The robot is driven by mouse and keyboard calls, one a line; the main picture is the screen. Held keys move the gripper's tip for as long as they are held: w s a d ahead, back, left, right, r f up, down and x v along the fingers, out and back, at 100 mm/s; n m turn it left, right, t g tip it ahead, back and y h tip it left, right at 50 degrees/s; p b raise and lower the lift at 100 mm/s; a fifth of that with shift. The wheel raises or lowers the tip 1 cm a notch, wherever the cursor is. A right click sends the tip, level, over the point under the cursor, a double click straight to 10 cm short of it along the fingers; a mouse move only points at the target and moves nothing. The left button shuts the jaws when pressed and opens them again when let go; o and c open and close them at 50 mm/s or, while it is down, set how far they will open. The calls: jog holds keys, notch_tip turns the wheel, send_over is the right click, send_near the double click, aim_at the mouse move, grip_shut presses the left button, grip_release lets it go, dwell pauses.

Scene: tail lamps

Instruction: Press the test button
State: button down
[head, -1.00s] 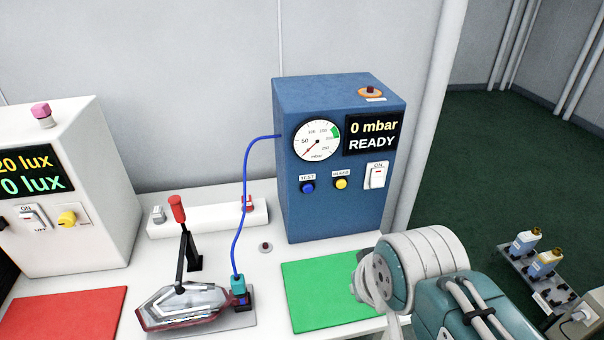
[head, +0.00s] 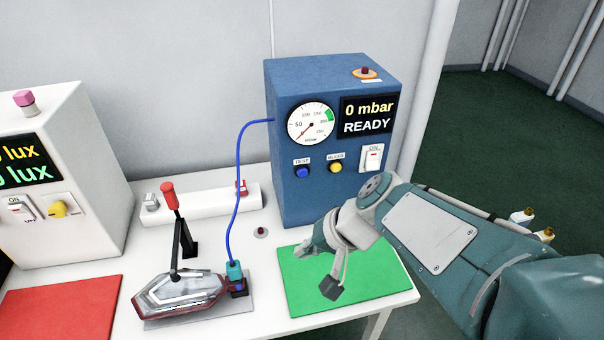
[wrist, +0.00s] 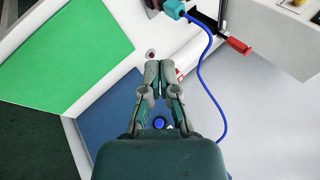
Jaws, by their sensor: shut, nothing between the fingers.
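The blue test button (head: 302,172) sits under a TEST label on the front of the blue tester box (head: 322,212). The box's display (head: 367,117) reads 0 mbar READY and its gauge (head: 312,123) needle points low. In the wrist view the blue button (wrist: 159,123) shows between my gripper's finger linkages, beyond the fingers. My gripper (wrist: 160,70) is shut and empty. In the head view my gripper is over the green mat (head: 300,290), in front of the box and below and right of the button; its fingertips are hard to make out there.
A yellow button (head: 336,167) and a white switch (head: 371,158) sit right of the test button. A blue hose (head: 238,190) runs from the box to a clamped lamp (head: 180,295) at left. A red mat (head: 60,308) and white box (head: 70,220) stand further left.

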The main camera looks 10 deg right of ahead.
aim_at(302, 172)
jog(key=w+d+f+m+t+y, duration=0.1)
jog(key=w+d+f+m+t, duration=0.1)
jog(key=w+m, duration=0.3)
jog(key=w+d+f+m+t+y, duration=0.1)
jog(key=w+d+f+m+t, duration=0.2)
jog(key=w, duration=0.6)
jog(key=shift+w+d+f+m+t, duration=0.3)
jog(key=shift+d+m+t, duration=0.2)
jog(key=shift+d+m, duration=0.35)
jog(key=shift+a, duration=0.15)
jog(key=shift+w, duration=4.35)
jog(key=shift+w, duration=0.1)
jog(key=shift+w+r, duration=0.1)
jog(key=shift+w, duration=0.15)
